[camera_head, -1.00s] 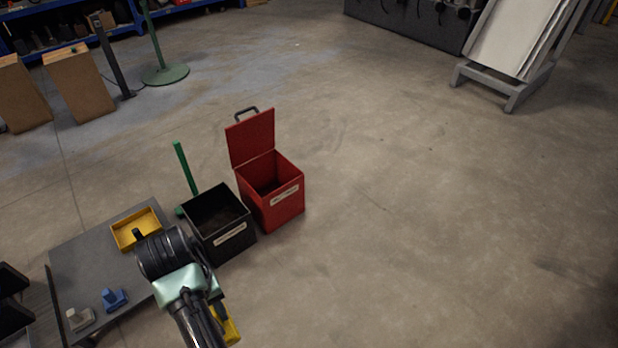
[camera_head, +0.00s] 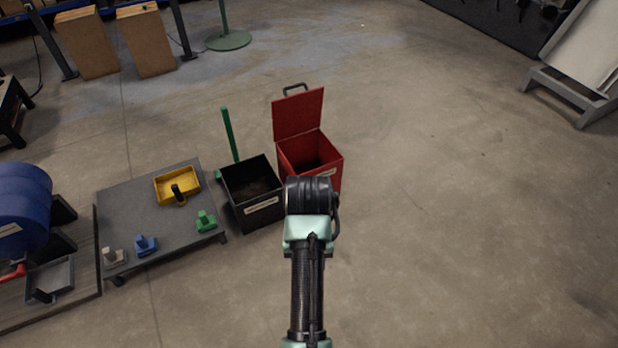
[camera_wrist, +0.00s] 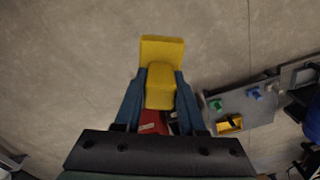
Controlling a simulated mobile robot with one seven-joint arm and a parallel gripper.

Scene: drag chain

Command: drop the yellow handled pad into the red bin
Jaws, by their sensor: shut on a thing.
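The yellow handled pad (camera_wrist: 162,52) is between the two blue fingers of my gripper (camera_wrist: 160,88) in the wrist view. The gripper is shut on the pad's handle. In the head view my own arm hides both the gripper and the pad. The red bin (camera_head: 299,114) stands on the floor near the middle of the head view, with its lid raised and its top open. My arm covers part of its front. In the wrist view a part of the red bin (camera_wrist: 152,121) shows low, between the fingers and behind the pad.
A black open bin (camera_head: 252,191) stands directly left of the red bin. Left of that, a low grey table (camera_head: 135,204) holds a yellow tray (camera_head: 177,184) and green (camera_head: 206,221), blue (camera_head: 145,245) and pale handled pads. A green post (camera_head: 230,135) rises behind. Floor on the right is clear.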

